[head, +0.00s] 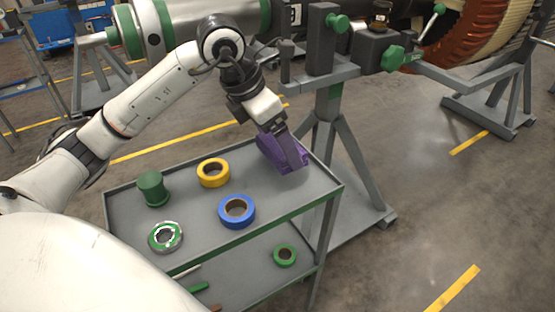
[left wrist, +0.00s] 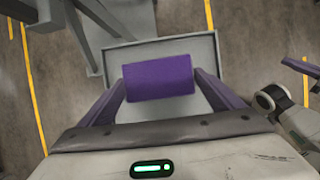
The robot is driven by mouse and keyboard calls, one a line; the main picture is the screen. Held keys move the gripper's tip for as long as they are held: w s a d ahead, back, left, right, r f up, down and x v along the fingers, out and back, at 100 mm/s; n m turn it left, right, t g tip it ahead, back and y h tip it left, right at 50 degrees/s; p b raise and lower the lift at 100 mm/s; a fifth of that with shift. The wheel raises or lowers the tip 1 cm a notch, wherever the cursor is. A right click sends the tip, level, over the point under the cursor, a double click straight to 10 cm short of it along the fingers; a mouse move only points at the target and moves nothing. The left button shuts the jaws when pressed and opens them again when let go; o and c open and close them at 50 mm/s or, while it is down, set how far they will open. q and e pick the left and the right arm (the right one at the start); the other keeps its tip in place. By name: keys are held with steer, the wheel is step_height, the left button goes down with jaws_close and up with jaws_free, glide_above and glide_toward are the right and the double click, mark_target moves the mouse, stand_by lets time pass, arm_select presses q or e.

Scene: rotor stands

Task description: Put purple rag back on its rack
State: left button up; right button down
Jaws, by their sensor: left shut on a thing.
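The purple rag (head: 266,147) is a dark purple piece at the far right end of the cart's top shelf in the head view. My left gripper (head: 295,163) points down there and is shut on the rag. In the left wrist view the rag (left wrist: 160,78) lies across between both fingers of my left gripper (left wrist: 161,80). I cannot tell whether the rag touches the shelf. I cannot make out a rack for it. At the right edge of the left wrist view, a purple bar (left wrist: 301,67) may be a finger of my right gripper; its jaws are not clear.
The grey cart (head: 190,225) carries a green cylinder (head: 152,188), a yellow roll (head: 213,172), a blue roll (head: 236,211) and a green-silver roll (head: 165,237). A green roll (head: 285,255) lies on its lower shelf. A grey-green stand (head: 329,105) rises close behind the rag.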

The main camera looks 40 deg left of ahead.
mark_target(273, 147)
arm_select(q)
steer(key=shift+f+b, duration=0.35)
steer(key=shift+f, duration=1.6)
steer(key=shift+f, duration=0.15)
steer(key=o, duration=0.9)
steer(key=shift+s+r, duration=0.1)
steer(key=shift+r, duration=0.45)
steer(key=p+v, duration=0.2)
steer(key=v, duration=0.9)
steer(key=shift+s+r, duration=0.1)
